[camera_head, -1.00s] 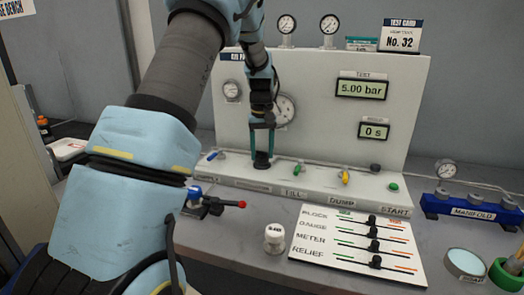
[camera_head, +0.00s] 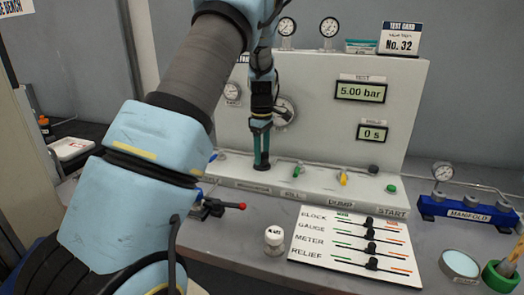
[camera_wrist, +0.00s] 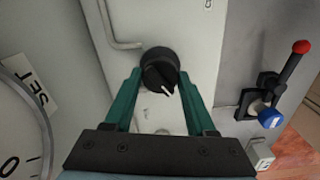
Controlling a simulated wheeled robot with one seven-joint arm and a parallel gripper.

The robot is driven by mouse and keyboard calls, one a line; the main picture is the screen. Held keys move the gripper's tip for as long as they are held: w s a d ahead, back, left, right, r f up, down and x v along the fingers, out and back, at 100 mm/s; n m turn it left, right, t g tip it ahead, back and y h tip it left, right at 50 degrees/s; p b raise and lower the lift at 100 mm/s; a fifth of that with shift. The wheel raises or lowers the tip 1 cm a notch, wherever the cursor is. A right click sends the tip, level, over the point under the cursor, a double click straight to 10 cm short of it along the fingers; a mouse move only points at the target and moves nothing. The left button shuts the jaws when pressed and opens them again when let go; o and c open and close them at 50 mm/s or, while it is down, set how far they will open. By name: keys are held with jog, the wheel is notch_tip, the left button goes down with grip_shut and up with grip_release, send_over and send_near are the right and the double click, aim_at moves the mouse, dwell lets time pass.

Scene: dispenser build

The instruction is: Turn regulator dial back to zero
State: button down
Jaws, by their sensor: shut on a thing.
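The regulator dial (camera_wrist: 159,72) is a round black knob with a white pointer line, on the pale ledge of the test panel. In the wrist view the pointer slants down and to the right. My gripper (camera_wrist: 159,78) has its two green fingers shut on the dial, one on each side. In the head view my gripper (camera_head: 261,164) reaches straight down to the ledge, and its fingers mostly hide the dial. The test display (camera_head: 361,91) reads 5.00 bar. The dial's scale and zero mark cannot be made out.
A blue valve (camera_head: 217,155), green valve (camera_head: 298,170) and yellow valve (camera_head: 343,178) stand along the ledge. A red-tipped lever (camera_head: 240,206) and a white slider board (camera_head: 345,245) lie in front. A large gauge (camera_head: 284,110) is behind my gripper.

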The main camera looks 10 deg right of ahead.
aim_at(262, 153)
jog(key=shift+n+p, duration=0.3)
jog(key=shift+n, duration=0.7)
jog(key=c, duration=1.6)
grip_release()
jog(key=shift+c, duration=1.1)
grip_release()
jog(key=shift+r, duration=0.1)
notch_tip(262, 153, up, 11)
jog(key=b, duration=0.3)
jog(key=shift+f, duration=0.2)
